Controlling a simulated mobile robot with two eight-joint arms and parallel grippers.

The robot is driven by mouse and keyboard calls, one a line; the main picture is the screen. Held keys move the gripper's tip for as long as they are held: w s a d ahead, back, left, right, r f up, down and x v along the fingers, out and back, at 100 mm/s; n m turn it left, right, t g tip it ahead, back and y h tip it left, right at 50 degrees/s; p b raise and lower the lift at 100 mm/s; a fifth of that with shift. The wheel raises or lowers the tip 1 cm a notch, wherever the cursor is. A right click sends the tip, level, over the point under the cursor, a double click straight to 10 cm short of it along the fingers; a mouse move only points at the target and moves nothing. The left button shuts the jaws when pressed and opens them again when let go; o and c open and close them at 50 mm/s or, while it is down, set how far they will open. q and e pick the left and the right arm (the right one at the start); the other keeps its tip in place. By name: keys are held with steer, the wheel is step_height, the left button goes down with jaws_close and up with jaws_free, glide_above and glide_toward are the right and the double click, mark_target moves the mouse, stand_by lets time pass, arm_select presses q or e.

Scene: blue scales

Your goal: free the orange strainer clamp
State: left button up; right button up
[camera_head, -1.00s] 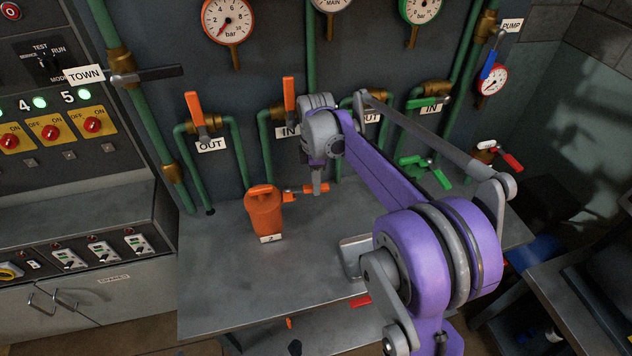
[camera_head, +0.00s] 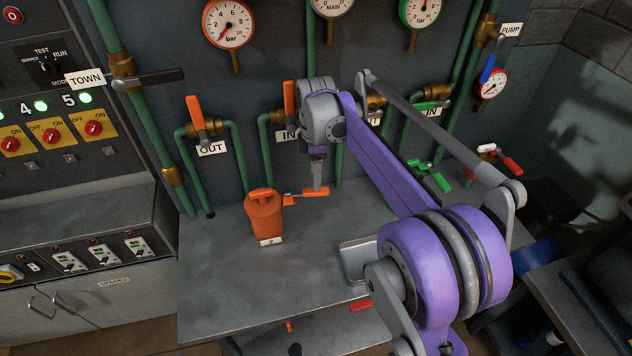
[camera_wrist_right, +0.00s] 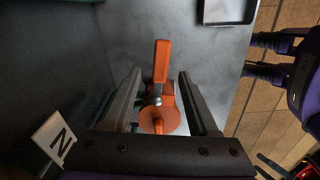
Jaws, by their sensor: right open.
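The orange strainer (camera_head: 263,220) stands upright on the grey bench, with a small label at its foot. Its orange clamp lever (camera_head: 316,192) sticks out to the right on a grey metal pivot. In the right wrist view the lever (camera_wrist_right: 161,62) points up the picture, beyond the strainer's round orange part (camera_wrist_right: 159,121). My right gripper (camera_head: 318,185) points down at the lever, just right of the strainer. In the wrist view its open fingers (camera_wrist_right: 160,76) lie either side of the lever, apart from it; their height above it is unclear. My left gripper is out of view.
Green pipes with orange-handled valves (camera_head: 195,112) rise behind the bench (camera_head: 215,285). A grey tray (camera_head: 358,262) lies right of the strainer, partly behind my arm. A white label (camera_wrist_right: 53,136) hangs near the gripper. The bench's front left is clear.

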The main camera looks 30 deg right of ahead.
step_height(320, 180, up, 6)
steer(key=shift+r, duration=0.15)
stand_by(0.5)
steer(key=s+a+f+m+t, duration=0.2)
steer(key=s+a+f+m, duration=0.2)
steer(key=s, duration=0.3)
steer(key=s+a+f+m+t, duration=0.1)
steer(key=s+a+f+m, duration=0.3)
steer(key=s, duration=0.4)
steer(key=s+a+f+m+t, duration=0.2)
steer(key=s+a+f+m, duration=0.2)
steer(key=s, duration=0.3)
steer(key=shift+s+f+m+t, duration=0.3)
steer(key=shift+f+m, duration=0.3)
steer(key=shift+f, duration=0.15)
